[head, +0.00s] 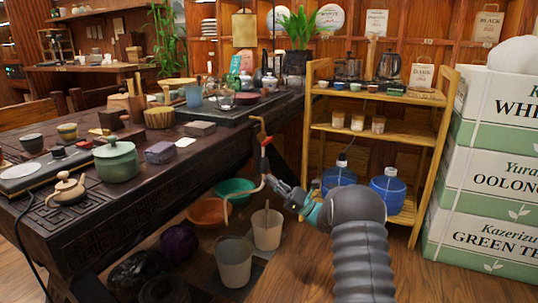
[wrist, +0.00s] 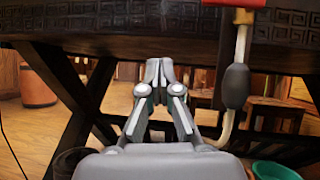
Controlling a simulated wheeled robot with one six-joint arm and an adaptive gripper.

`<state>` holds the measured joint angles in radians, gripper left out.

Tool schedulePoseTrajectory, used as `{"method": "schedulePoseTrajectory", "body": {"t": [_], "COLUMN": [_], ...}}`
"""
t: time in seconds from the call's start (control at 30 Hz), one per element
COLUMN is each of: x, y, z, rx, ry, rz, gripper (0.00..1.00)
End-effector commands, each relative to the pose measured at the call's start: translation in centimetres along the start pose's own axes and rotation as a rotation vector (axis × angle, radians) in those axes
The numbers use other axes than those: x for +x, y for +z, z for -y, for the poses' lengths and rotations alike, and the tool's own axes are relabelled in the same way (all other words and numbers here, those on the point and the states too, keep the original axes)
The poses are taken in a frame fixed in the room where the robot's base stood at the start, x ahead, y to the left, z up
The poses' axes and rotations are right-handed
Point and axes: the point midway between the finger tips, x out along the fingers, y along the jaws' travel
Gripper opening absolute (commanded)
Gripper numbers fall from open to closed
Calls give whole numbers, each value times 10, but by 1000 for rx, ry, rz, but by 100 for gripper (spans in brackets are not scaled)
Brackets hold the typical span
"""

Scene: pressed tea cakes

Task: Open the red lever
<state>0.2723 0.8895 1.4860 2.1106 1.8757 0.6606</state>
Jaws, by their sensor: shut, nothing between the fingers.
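The red lever (head: 266,141) sits on a tap with a thin curved spout at the right end of the dark carved table (head: 60,225). In the wrist view, part of the red lever (wrist: 222,3) shows at the top edge, cut off by the frame. A pale pipe (wrist: 242,45) with a dark grey sleeve (wrist: 236,86) hangs below it. My gripper (head: 268,180) is low, beneath the lever and apart from it. In the wrist view my gripper (wrist: 159,68) is shut and empty, left of the pipe and below the table edge.
Buckets (head: 234,262) and basins, one orange (head: 206,212) and one green (head: 235,187), stand on the floor below. A wooden shelf (head: 375,133) with blue water jugs (head: 389,188) is at right. Stacked tea boxes (head: 490,170) stand beyond it. A teapot and cups crowd the tabletop.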

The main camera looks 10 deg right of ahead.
Motion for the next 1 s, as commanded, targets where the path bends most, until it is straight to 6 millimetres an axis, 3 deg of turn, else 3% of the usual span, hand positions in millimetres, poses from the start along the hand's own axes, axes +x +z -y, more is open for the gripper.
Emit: {"method": "schedulePoseTrajectory", "body": {"t": [0.1, 0.2, 0.37, 0.77, 1.0], "x": [-32, -49, -61, -59, -29], "y": [-11, -15, -18, -17, -12], "z": [26, 38, 46, 46, 50], "rx": [17, 21, 22, 21, 21], "ry": [-82, -124, -151, -152, -149], "rz": [93, 147, 184, 186, 186], "gripper": [0, 0, 0, 0, 0]}}
